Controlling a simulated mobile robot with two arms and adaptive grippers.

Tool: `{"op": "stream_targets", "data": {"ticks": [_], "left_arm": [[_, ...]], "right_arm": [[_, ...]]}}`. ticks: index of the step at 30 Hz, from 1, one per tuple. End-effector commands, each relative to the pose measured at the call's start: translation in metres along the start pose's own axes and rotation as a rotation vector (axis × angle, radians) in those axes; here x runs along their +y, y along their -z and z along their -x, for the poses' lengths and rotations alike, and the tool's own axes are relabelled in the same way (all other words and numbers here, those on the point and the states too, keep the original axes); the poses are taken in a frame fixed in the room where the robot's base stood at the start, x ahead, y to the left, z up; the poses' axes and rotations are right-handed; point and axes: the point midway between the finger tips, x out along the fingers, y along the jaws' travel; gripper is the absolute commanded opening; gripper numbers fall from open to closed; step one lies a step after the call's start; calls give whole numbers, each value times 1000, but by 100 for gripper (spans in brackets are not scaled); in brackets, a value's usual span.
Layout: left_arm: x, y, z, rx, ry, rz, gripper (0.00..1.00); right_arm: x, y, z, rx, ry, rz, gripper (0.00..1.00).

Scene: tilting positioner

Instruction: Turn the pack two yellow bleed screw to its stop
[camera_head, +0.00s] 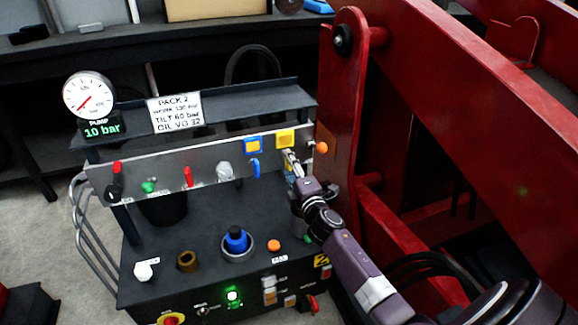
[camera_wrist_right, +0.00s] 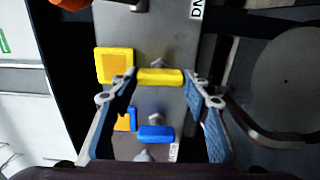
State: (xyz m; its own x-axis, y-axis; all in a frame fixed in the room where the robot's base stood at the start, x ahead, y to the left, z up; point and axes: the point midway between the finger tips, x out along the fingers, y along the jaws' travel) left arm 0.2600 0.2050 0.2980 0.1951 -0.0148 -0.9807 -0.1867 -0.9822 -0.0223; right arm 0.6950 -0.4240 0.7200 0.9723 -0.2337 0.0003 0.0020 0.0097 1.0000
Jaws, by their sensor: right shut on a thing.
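The yellow bleed screw (camera_wrist_right: 160,77) shows as a short yellow bar on the grey panel in the right wrist view, crosswise between my fingertips. A yellow square plate (camera_wrist_right: 114,65) sits beside it; this plate also shows in the head view (camera_head: 285,138). My right gripper (camera_head: 292,160) reaches the right end of the pack's panel, and its fingers are closed on the two ends of the yellow bar. In the head view the gripper mostly hides the screw. The pack carries a sign (camera_head: 175,111) reading PACK 2. My left gripper is not in view.
A blue bar handle (camera_wrist_right: 155,133) with a blue-framed plate (camera_wrist_right: 125,120) is close by the yellow one. A red steel arm (camera_head: 345,120) stands just right of the panel. The gauge (camera_head: 89,96) has a 10 bar readout. An orange knob (camera_head: 321,148) is at the panel's right end.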

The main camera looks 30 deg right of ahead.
Motion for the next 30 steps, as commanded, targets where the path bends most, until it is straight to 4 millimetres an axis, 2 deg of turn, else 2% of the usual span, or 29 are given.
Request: {"op": "stream_targets", "data": {"ticks": [11, 12, 16, 26, 30], "left_arm": [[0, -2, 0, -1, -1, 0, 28], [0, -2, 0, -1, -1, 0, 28], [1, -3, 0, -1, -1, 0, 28], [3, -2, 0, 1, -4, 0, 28], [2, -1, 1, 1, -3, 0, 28]], "right_arm": [[-2, 0, 0, 1, 3, 9, 19], [-2, 0, 0, 1, 3, 10, 47], [-2, 0, 0, 1, 2, 8, 61], [-2, 0, 0, 0, 4, -11, 61], [-2, 0, 1, 0, 4, -127, 61]]}}
